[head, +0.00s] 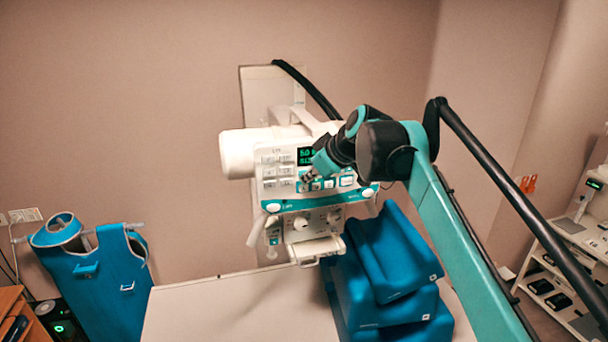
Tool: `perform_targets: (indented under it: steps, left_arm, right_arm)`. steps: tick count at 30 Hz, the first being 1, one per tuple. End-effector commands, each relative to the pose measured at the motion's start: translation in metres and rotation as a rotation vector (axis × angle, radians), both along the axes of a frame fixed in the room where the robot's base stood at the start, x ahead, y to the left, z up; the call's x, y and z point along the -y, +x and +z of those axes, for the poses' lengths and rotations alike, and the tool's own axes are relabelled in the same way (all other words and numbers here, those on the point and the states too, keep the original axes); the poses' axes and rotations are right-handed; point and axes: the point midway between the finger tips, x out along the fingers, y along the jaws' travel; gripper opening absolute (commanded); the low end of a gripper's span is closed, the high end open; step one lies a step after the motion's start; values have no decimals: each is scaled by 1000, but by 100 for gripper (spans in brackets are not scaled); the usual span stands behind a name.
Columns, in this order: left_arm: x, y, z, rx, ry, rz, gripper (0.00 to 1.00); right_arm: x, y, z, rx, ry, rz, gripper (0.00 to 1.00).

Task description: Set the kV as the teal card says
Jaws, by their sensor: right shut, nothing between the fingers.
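The white x-ray tube head with its control panel (271,187) hangs over the table. A dark display (305,155) on it shows green characters that look like "50" on the top line; its right side is hidden by my arm. A row of teal-framed buttons (346,181) runs below the display. My right gripper (309,178) is shut and empty, with its fingertips at the left part of this row; I cannot tell whether they touch a button. My left gripper is out of view.
A pale table (215,312) lies below the tube head, with blue foam blocks (392,265) at its right. A blue apron (98,285) hangs at the left. A white cart (575,245) with devices stands at the right.

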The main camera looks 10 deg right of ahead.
Motion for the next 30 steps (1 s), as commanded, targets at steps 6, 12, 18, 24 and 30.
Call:
perform_targets:
  steps: [6, 12, 18, 24, 30]
  left_arm:
    - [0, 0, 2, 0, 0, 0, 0]
    - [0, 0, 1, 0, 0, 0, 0]
    - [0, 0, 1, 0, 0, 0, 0]
    - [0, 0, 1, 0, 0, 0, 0]
    - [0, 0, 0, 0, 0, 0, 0]
  right_arm:
    - [0, 3, 0, 0, 0, 0, 0]
    - [0, 3, 0, 0, 0, 0, 0]
    - [0, 1, 0, 0, 0, 0, 0]
    - [0, -8, 0, 0, 0, 0, 0]
    - [0, -13, 0, 0, 0, 0, 0]
